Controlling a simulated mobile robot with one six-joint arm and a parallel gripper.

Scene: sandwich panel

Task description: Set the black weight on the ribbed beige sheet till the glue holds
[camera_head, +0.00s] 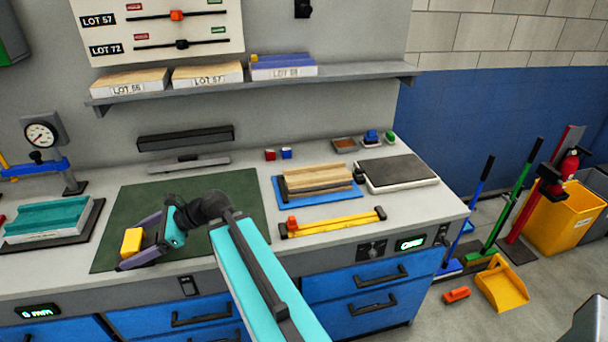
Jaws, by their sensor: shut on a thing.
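The ribbed beige sheet (318,177) lies on a blue mat (350,192) right of centre on the bench, with a dark strip along its left edge. My gripper (134,247) is at the left, over the dark green mat (235,187), shut on a yellow block (131,242). The sheet is well to the right of my gripper, apart from it. I cannot tell for sure which thing is the black weight. A flat dark slab (398,169) lies on a white base right of the sheet. A long dark bar (185,138) is at the bench's back.
A yellow clamp-like bar (335,223) lies in front of the blue mat. Small red and blue blocks (278,154) and small trays (345,144) stand at the back. A teal ribbed panel (48,217) and a dial gauge (41,134) are at left. A shelf (250,84) runs above.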

